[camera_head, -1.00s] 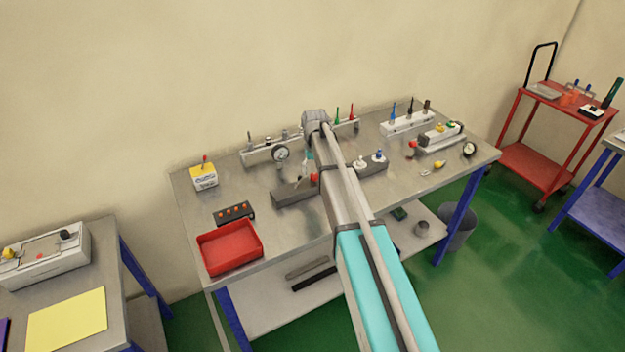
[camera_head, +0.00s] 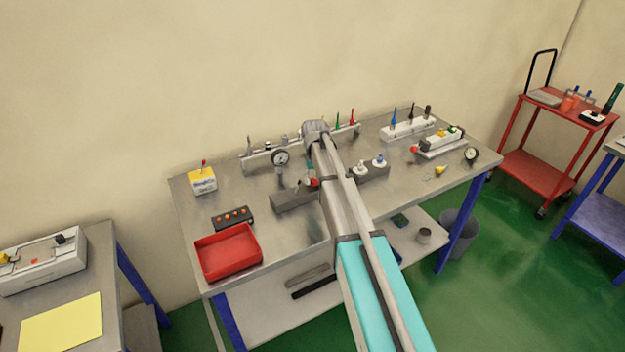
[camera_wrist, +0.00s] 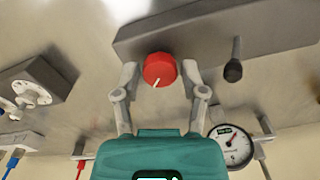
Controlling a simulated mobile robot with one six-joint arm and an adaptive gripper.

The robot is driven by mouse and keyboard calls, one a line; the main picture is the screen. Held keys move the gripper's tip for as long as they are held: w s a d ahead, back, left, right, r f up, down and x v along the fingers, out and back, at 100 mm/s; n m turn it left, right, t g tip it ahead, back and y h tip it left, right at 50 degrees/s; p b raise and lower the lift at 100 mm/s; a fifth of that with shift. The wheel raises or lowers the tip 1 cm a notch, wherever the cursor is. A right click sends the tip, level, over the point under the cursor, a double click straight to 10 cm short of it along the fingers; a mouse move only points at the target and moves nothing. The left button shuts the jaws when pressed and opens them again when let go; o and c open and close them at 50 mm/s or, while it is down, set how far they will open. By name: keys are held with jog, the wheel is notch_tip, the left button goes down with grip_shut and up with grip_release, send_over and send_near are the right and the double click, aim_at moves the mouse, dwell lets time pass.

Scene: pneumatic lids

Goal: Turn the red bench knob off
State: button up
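The red bench knob (camera_wrist: 160,69) sits at the edge of a dark grey block (camera_wrist: 215,30) in the wrist view. A short white mark on it points down and slightly left in that view. My gripper (camera_wrist: 160,72) is open, with one finger on each side of the knob and what looks like a small gap at both sides. In the head view the knob (camera_head: 315,182) shows only partly beside my arm, on the grey block (camera_head: 292,201). My fingers are mostly hidden there.
A black lever (camera_wrist: 233,68) stands on the same block, right of my fingers. A round gauge (camera_wrist: 231,145) is close to the right of my gripper. In the head view a red tray (camera_head: 228,252) and a button box (camera_head: 233,217) lie to the left.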

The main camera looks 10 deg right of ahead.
grip_shut()
jog(key=shift+m, duration=0.4)
jog(key=o, duration=0.5)
grip_release()
